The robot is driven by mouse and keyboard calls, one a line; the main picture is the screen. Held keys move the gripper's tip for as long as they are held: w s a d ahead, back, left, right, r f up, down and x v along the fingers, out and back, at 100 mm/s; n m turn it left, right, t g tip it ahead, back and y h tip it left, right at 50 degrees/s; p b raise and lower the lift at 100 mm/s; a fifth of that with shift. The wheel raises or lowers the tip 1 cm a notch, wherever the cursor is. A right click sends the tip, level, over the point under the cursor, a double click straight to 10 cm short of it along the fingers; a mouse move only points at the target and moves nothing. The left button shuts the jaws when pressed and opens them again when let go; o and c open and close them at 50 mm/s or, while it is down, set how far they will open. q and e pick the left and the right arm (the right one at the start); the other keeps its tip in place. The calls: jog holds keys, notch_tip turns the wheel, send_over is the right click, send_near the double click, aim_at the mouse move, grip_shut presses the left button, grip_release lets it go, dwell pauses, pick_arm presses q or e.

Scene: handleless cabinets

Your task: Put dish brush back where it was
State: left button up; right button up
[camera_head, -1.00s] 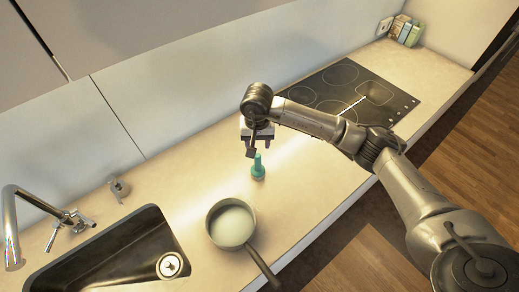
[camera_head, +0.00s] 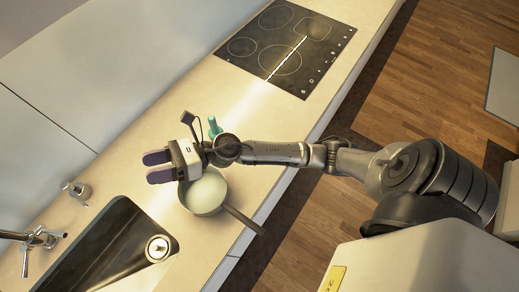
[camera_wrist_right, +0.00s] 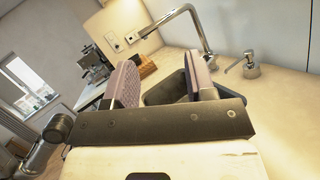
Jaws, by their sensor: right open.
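A teal upright item that looks like the dish brush (camera_head: 213,125) stands on the counter beside the pan in the head view, partly hidden by my right arm. My right gripper (camera_head: 151,167) is open and empty, its two purple-padded fingers apart and pointing left over the counter, towards the sink side. The brush is behind the gripper's wrist, not between the fingers. In the right wrist view the open fingers (camera_wrist_right: 160,78) frame the sink and show nothing held. The brush is not visible there. My left gripper is not in view.
A pan (camera_head: 206,192) with its handle towards the front edge stands just below the gripper in the head view. The sink (camera_head: 105,258) and a soap dispenser (camera_head: 75,190) lie left. A tap (camera_wrist_right: 195,35) rises ahead in the wrist view. The cooktop (camera_head: 290,45) is clear.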

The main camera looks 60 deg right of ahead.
jog(key=s+d+f+m+t+h, duration=0.15)
jog(key=d+f+m+h, duration=0.35)
jog(key=m, duration=0.6)
jog(key=s+d+f+m+h, duration=0.3)
jog(key=m+h, duration=0.4)
jog(key=m, duration=0.3)
jog(key=s+d+f+m+t+h, duration=0.1)
jog(key=s+d+f+m+h, duration=0.1)
jog(key=d+f+m+h, duration=0.65)
jog(key=s+a+f+m+g+y, duration=0.1)
jog(key=s+a+f+m+g, duration=0.1)
jog(key=s+m+g, duration=0.3)
jog(key=s+a+f+m+g+y, duration=0.2)
jog(key=s+f+m+g, duration=0.2)
jog(key=s, duration=1)
jog(key=shift+m+g, duration=1.15)
jog(key=shift+m, duration=0.1)
jog(key=shift+a, duration=0.1)
